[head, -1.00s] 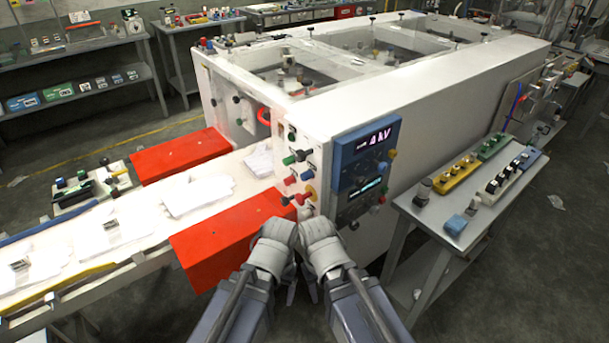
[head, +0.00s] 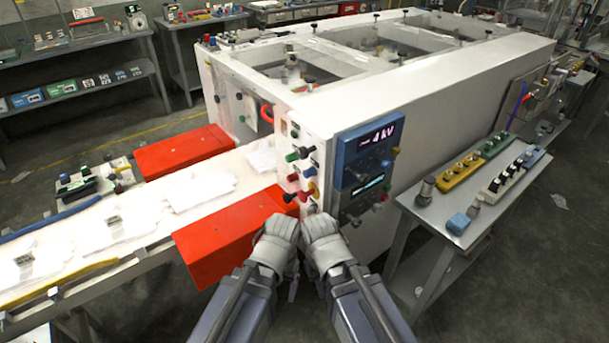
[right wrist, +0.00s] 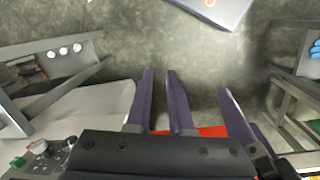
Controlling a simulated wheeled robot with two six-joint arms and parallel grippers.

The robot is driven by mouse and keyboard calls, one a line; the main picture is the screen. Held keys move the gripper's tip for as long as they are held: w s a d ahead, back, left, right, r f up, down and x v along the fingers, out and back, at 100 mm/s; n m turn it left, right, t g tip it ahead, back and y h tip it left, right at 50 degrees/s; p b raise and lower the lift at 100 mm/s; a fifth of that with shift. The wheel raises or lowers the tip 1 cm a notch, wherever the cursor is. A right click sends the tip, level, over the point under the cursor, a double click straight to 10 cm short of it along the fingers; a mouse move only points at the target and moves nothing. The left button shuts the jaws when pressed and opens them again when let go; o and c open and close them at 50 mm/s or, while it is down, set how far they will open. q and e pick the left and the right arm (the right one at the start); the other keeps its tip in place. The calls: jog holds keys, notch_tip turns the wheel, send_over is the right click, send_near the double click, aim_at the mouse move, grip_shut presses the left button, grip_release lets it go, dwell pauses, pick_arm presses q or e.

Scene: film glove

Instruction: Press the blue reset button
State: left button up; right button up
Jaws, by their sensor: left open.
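The control panel (head: 309,160) at the near corner of the white machine carries small green, black, red and yellow knobs and buttons. A blue display box (head: 348,152) with a lit "4 kV" readout is beside it. My left gripper (head: 276,232) and right gripper (head: 319,232) are side by side just below and in front of the panel, looking like grey fists. Neither visibly holds anything. Long dark fingers (right wrist: 178,105) show in the right wrist view, but which gripper each belongs to is unclear.
A red guard block (head: 230,238) is close on the left, and another (head: 183,149) is across the conveyor (head: 140,232) with white gloves. A grey side table (head: 462,207) with button boxes stands to the right. Open floor lies below.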

grip_shut()
dwell(1.3)
